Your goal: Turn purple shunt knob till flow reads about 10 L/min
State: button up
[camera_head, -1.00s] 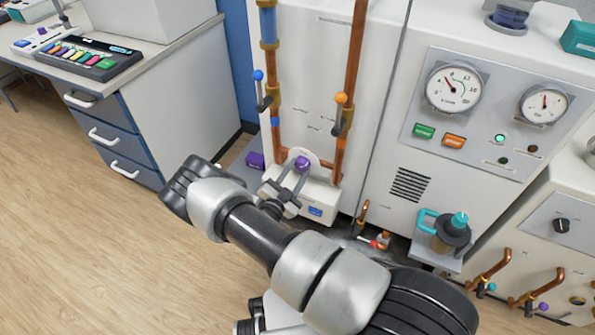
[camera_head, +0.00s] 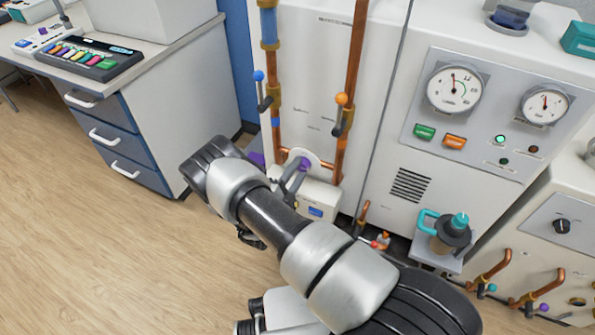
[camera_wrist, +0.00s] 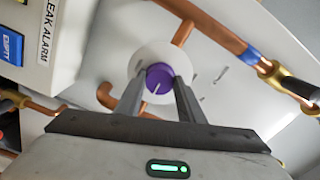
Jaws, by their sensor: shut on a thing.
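The purple shunt knob (camera_head: 306,163) sits on a round white plate on the copper pipework, low on the white cabinet. In the wrist view the purple knob (camera_wrist: 159,77) is between the two grey fingers of my gripper (camera_wrist: 160,84), which is shut on it. A short white line shows on the knob's face. In the head view my gripper (camera_head: 297,172) reaches the knob, partly hidden by my wrist. The larger left dial (camera_head: 455,90), apparently the flow gauge, has its needle almost straight up, slightly left, near the green arc's start. Its numbers are too small to read surely.
Copper pipes with a blue-tipped valve (camera_head: 259,76) and an orange-tipped valve (camera_head: 341,99) rise above the knob. A teal-handled jug (camera_head: 452,235) stands to the right. Open floor lies left.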

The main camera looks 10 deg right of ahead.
dwell(0.4)
jog(key=o, duration=1)
jog(key=shift+o, duration=0.2)
jog(key=p+v, duration=0.2)
jog(key=v, duration=1.5)
jog(key=shift+s+a+p, duration=0.15)
jog(key=shift+p, duration=0.25)
jog(key=shift+r, duration=0.1)
